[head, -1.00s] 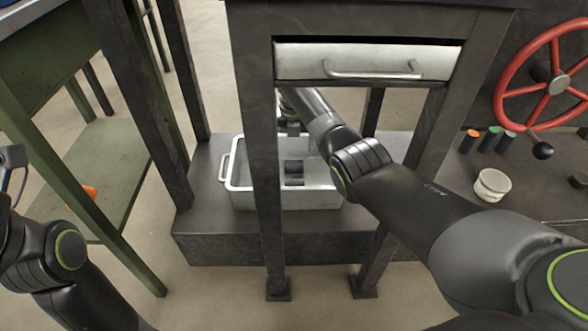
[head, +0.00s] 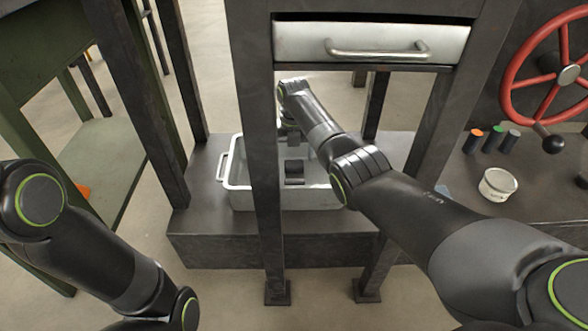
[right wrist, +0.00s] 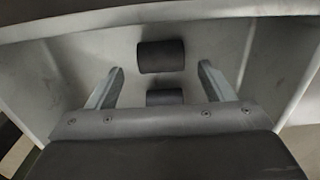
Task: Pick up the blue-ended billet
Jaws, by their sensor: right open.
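One dark billet (head: 294,172) also shows in the head view. No end colour shows on either. My right gripper (right wrist: 160,72) is open, with its fingers on either side of the billets and apart from them. In the head view the right gripper (head: 291,134) is over the tray (head: 290,200), partly hidden. A billet with a bluish-grey end (head: 510,139) stands on the right bench. My left gripper is outside the view.
An orange-ended billet (head: 475,139) and a green-ended billet (head: 492,138) stand beside a white pot (head: 497,184). A red handwheel (head: 508,92) is above. A dark frame post (head: 262,150) stands before the tray; a drawer (head: 300,42) is above my right arm.

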